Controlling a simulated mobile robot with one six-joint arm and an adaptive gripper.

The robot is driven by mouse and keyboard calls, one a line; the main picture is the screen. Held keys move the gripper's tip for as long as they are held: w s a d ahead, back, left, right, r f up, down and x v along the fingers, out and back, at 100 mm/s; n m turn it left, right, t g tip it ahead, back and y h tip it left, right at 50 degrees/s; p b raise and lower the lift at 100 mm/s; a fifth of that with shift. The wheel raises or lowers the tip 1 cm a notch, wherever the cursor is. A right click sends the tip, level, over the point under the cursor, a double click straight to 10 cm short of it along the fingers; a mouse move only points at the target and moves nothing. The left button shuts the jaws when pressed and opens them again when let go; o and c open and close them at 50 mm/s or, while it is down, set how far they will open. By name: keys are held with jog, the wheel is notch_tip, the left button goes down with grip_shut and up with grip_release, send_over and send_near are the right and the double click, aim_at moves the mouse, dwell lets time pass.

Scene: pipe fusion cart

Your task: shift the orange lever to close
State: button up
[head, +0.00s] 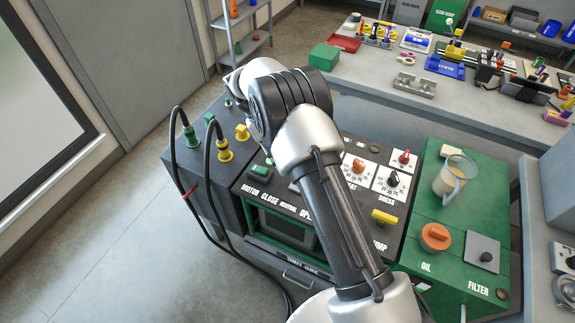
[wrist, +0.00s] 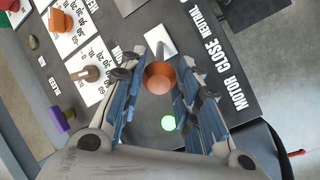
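The orange lever's round knob (wrist: 158,77) shows in the wrist view, in front of a pale plate (wrist: 160,40) on the dark panel. My gripper (wrist: 168,72) is open, with one blue-padded finger on each side of the knob. Gaps seem to show between knob and pads; contact is not clear. The CLOSE label (wrist: 211,62) lies to the right, between MOTOR and NEUTRAL. Which label the lever lines up with is hard to tell. In the head view my arm hides the lever and gripper; the CLOSE label (head: 269,199) shows on the panel's front.
A lit green lamp (wrist: 168,123) sits near the knob. Dials with orange and dark knobs (wrist: 90,73) are to the left. In the head view, yellow and green plugs with cables (head: 225,152) stand left of the panel, and a green unit with an orange cap (head: 435,236) stands right.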

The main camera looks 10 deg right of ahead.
jog(key=v, duration=0.7)
jog(key=shift+r, duration=0.1)
jog(key=s+d+r+t+y, duration=0.1)
jog(key=s+d+r+t, duration=0.15)
jog(key=s+r, duration=0.6)
jog(key=s+d+r+t+y, duration=0.1)
jog(key=s+d+r+y, duration=0.3)
jog(key=r, duration=0.8)
jog(key=s+f+m+t, duration=0.1)
jog(key=s+t, duration=0.3)
jog(key=s, duration=1.8)
jog(key=shift+d+f+m+h, duration=0.3)
jog(key=shift+d+f+h, duration=0.15)
jog(key=shift+f, duration=0.15)
jog(key=shift+s, duration=0.1)
